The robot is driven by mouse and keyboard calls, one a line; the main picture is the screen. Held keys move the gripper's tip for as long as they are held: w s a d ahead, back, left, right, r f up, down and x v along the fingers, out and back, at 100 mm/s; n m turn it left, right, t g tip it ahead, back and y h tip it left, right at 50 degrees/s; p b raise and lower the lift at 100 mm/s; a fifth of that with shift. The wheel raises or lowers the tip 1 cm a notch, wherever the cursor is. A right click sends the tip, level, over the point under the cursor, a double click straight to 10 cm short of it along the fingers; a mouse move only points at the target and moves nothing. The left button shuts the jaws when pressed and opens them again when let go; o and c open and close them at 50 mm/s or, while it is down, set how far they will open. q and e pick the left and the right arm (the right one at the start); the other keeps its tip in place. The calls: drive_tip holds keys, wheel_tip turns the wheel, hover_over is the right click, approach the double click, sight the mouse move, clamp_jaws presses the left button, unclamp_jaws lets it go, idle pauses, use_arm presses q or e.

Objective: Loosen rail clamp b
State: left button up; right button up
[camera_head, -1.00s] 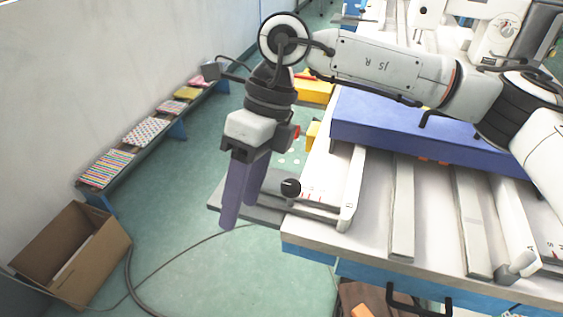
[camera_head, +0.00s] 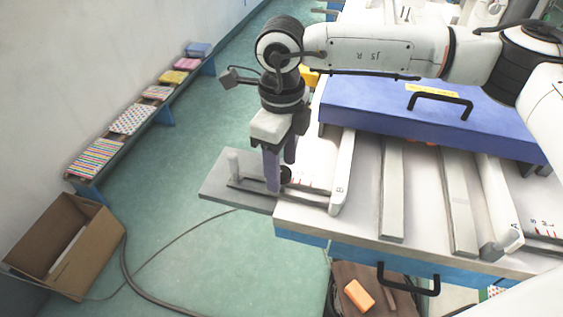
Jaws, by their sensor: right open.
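My left gripper is out of view.
A grey plate (camera_head: 231,190) with an upright post juts from the table's left side. A blue slab with a black handle (camera_head: 440,104) lies across the rails. A cardboard box (camera_head: 85,262) stands on the floor at left, near a low bench.

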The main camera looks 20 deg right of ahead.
drive_tip(key=shift+f, duration=0.25)
drive_tip(key=c, duration=1)
drive_tip(key=shift+c, duration=0.2)
